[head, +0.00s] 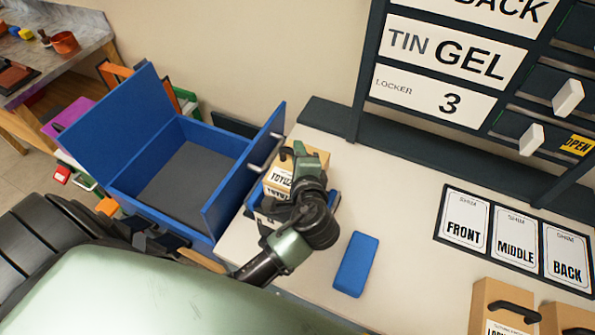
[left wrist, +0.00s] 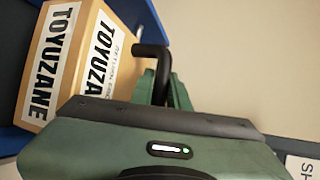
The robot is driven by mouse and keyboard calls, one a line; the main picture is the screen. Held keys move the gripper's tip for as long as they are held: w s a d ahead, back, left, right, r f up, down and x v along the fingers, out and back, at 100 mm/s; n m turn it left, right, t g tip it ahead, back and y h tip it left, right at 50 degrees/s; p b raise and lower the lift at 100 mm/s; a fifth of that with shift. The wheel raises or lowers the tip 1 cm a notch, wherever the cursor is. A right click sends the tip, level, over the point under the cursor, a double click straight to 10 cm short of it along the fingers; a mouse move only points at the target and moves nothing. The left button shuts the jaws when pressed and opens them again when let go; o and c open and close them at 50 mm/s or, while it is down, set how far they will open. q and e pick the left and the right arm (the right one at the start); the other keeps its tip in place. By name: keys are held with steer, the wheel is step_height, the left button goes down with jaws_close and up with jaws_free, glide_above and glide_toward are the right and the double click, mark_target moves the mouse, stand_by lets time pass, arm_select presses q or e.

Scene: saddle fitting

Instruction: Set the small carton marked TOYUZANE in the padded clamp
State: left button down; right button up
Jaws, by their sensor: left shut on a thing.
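The small tan carton (head: 278,180) marked TOYUZANE stands near the left edge of the white worktop, and it fills the upper left of the left wrist view (left wrist: 78,60). My left gripper (head: 299,160) is at its right side, shut on the carton's black handle (left wrist: 152,52). Blue parts, seemingly the padded clamp (head: 262,212), show low around the carton. My gripper and wrist hide much of them, so I cannot tell whether the carton rests in the clamp or is just above it. My right gripper is not in view.
An open blue box (head: 185,170) with a raised lid stands left of the carton. A flat blue block (head: 356,264) lies to the right. Cartons with black handles (head: 503,308) stand at lower right by the SHIM cards (head: 515,238).

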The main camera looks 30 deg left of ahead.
arm_select(q)
step_height(320, 180, down, 3)
steer(key=shift+f, duration=2.4)
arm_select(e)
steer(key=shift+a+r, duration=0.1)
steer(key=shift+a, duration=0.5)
arm_select(q)
steer(key=c, duration=1.4)
jaws_free()
steer(key=shift+f, duration=0.15)
steer(key=shift+o, duration=0.2)
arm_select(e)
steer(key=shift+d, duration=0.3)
